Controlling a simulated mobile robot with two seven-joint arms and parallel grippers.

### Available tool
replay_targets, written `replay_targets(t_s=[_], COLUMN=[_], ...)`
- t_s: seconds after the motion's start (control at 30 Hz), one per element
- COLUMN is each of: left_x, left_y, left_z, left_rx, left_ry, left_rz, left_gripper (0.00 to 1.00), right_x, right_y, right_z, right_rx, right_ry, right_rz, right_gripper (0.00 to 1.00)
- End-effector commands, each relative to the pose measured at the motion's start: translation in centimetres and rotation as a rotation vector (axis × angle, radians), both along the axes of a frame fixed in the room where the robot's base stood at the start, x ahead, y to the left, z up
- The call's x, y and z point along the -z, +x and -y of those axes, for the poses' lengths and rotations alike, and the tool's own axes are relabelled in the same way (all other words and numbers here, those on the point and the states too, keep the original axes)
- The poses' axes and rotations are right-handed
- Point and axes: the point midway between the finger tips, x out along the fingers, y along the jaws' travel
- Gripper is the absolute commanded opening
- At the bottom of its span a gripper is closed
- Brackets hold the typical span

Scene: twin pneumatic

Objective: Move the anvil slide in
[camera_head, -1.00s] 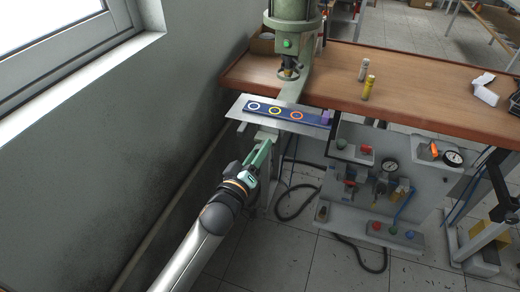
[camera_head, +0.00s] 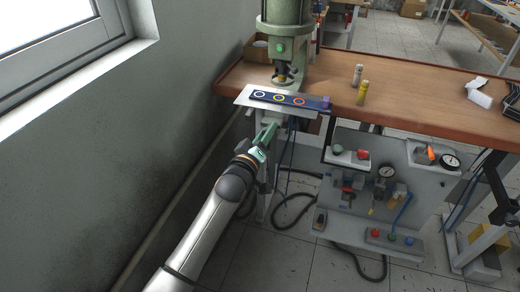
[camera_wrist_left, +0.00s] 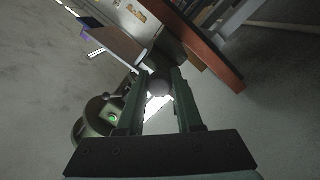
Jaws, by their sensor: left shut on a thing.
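The anvil slide (camera_head: 243,98) is a light metal plate bearing a dark blue strip with white, yellow and orange rings and a purple block at its right end. It lies at the bench's front edge, just in front of and below the ram (camera_head: 283,76) of the green press (camera_head: 287,42). My left gripper (camera_head: 269,131) is in front of the plate, shut on its round knob. In the left wrist view, the dark knob (camera_wrist_left: 158,87) sits between both fingers. The contact is hidden in the head view. My right gripper is not in view.
A wall and window (camera_head: 60,45) stand at the left, close to my left arm. A yellow bottle (camera_head: 363,93) and a pale one (camera_head: 357,76) stand on the wooden bench (camera_head: 420,95). A grey panel (camera_head: 385,190) with valves and gauges is below the bench at right.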

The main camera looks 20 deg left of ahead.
Motion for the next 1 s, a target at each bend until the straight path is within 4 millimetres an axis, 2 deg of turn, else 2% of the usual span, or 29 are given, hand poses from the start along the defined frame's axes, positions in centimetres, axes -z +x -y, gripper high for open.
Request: replay_targets(t_s=[0.03, 0.1, 0.2, 0.6, 0.63, 0.87, 1.0], left_x=[0.2, 0.2, 0.1, -0.3, -0.3, -0.4, -0.3], left_y=[1.1, 2.1, 3.0, 3.6, 3.6, 3.6, 3.6], left_z=[0.0, 0.1, 0.1, 0.1, 0.1, 0.0, -0.1], left_rx=[-0.001, -0.001, 0.000, -0.001, -0.001, -0.002, -0.004], left_ry=[0.000, 0.001, 0.000, 0.000, 0.000, 0.000, 0.000], left_rz=[0.004, 0.004, 0.001, 0.004, 0.004, 0.005, 0.004], left_gripper=[0.00, 0.00, 0.00, 0.00, 0.38, 0.64, 0.64], right_x=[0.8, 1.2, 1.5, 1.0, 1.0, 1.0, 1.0], right_y=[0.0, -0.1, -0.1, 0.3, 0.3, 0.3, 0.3], right_z=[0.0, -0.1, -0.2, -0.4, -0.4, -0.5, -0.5], right_rx=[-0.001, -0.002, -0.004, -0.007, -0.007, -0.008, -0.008], right_ry=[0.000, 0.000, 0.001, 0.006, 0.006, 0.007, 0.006], right_rz=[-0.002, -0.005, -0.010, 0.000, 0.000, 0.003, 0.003], right_gripper=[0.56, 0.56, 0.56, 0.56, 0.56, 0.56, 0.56])
